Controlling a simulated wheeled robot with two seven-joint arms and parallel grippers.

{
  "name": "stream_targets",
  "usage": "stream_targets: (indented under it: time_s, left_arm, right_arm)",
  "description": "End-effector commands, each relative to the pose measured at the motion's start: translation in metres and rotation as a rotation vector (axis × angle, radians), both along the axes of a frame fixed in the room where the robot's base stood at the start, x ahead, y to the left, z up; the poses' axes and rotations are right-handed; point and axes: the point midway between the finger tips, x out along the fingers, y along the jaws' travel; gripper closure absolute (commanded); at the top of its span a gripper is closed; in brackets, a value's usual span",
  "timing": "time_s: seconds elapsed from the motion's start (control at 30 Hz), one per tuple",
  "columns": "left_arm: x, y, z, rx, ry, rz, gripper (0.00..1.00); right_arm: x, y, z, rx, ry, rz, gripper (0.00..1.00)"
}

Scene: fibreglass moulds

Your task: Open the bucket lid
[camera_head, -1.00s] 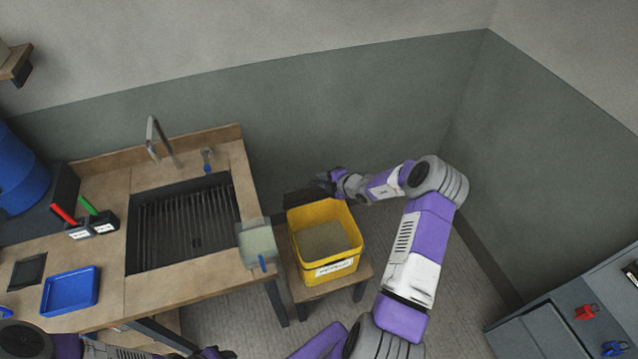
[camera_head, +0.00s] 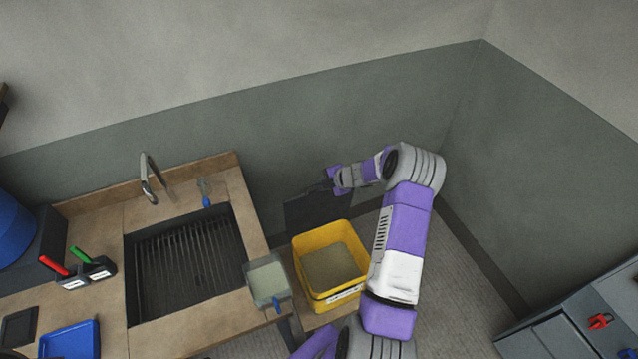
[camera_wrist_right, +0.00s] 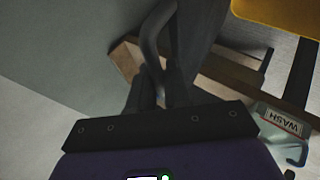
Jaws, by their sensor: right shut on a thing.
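The yellow bucket (camera_head: 331,295) stands with its top uncovered, showing a greyish-beige content (camera_head: 334,264). Its dark lid (camera_head: 312,210) stands tilted up behind the far rim. My right gripper (camera_head: 326,186) is at the lid's upper edge, behind and above the bucket. In the right wrist view its fingers (camera_wrist_right: 155,90) are shut on a dark curved handle (camera_wrist_right: 152,38). The bucket's yellow side (camera_wrist_right: 285,14) shows at the top right there. My left gripper is not in view.
The bucket rests on a wooden stand (camera_head: 310,318). To its left is a bench with a sink (camera_head: 190,262), a tap (camera_head: 150,178) and a small container (camera_head: 267,281) on the edge. The wall is close behind the lid. Grey drawers (camera_head: 570,335) stand at the lower right.

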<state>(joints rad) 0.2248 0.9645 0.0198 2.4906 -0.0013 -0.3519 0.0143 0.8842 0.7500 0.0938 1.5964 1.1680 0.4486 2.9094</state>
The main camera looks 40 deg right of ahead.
Motion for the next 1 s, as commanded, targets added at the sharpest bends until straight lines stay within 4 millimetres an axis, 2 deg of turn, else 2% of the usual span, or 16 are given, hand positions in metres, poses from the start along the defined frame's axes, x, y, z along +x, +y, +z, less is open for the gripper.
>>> stream_targets:
  time_s: [0.4,0.43,0.53,0.57,0.87,1.0]
  left_arm:
    - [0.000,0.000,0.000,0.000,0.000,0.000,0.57]
    - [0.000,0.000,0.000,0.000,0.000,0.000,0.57]
    - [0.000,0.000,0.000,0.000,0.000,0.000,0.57]
    - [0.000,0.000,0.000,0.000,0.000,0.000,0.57]
    - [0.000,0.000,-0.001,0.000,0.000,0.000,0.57]
    - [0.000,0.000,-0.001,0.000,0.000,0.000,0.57]
  right_arm:
    - [-0.003,0.002,-0.005,0.008,0.010,0.003,1.00]
    - [-0.003,0.002,-0.005,0.008,0.010,0.003,0.79]
    - [-0.003,0.003,-0.005,0.008,0.011,0.003,0.63]
    - [-0.003,0.003,-0.005,0.007,0.011,0.003,0.62]
    - [-0.004,0.002,-0.005,0.007,0.015,0.002,0.62]
    - [-0.013,-0.001,0.005,0.004,0.013,0.000,0.62]
